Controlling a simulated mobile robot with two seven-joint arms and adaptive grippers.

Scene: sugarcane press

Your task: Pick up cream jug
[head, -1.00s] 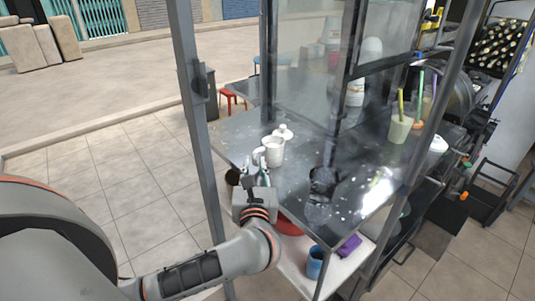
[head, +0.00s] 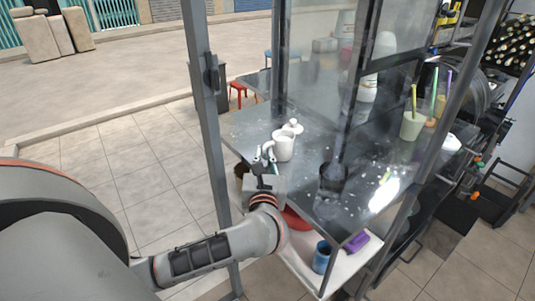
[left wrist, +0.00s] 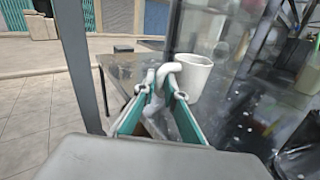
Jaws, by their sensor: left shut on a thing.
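The white cream jug (head: 284,147) stands upright on the grey metal table, with its handle on the left side. It shows in the left wrist view (left wrist: 194,76) just beyond my fingers. My left gripper (head: 266,160) is at the jug's handle side. In the left wrist view my left gripper (left wrist: 162,93) has its teal fingers closed around the curved white handle. The lower part of the handle is partly hidden between the fingers. My right gripper is in neither view.
A smaller white lidded pot (head: 293,126) stands behind the jug. A dark container (head: 333,178) stands to the right on the table (head: 300,186). Glass panels close off the back. A cup with straws (head: 411,126) is far right.

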